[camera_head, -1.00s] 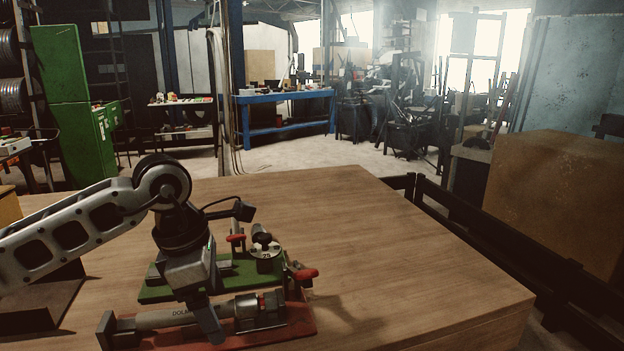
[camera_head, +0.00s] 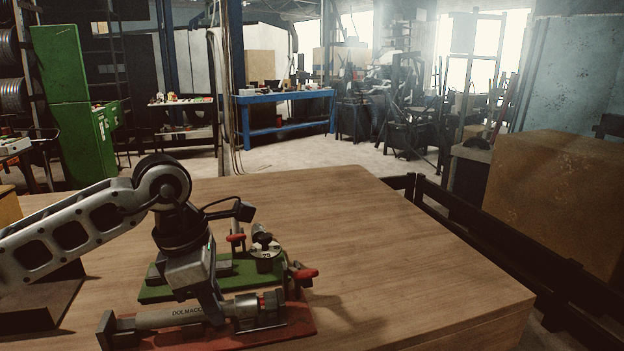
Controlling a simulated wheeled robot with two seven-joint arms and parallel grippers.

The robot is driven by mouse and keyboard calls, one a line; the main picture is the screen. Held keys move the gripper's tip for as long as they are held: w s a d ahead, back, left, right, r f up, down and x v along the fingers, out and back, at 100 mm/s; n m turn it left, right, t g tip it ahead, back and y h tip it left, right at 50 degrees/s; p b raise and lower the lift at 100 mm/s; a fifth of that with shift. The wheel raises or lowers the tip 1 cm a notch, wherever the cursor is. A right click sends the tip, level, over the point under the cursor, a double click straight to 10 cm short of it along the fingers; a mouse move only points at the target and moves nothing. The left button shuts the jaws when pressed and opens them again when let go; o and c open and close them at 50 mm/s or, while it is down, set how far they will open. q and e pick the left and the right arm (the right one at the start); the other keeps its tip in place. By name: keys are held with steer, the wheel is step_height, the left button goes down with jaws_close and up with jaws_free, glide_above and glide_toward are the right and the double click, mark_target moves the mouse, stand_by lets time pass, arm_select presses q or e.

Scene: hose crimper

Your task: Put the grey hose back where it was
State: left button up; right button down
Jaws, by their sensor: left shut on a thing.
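The grey hose (camera_head: 165,319) with dark lettering lies lengthwise along the red base (camera_head: 290,333) near the front of the table. Its left end is by a dark block (camera_head: 106,330) and its right end is by a metal fitting with red bands (camera_head: 262,308). My left gripper (camera_head: 213,313) reaches down from above and is shut on the hose near its middle. Its fingertips are small and partly hidden, so the exact grip is hard to see. My right gripper is not in view.
The wooden table (camera_head: 400,260) is clear to the right. A large brown box (camera_head: 560,200) stands beyond the table.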

arm_select(q)
jaws_close()
steer(key=shift+r+p, duration=2.05)
steer(key=shift+r, duration=1.5)
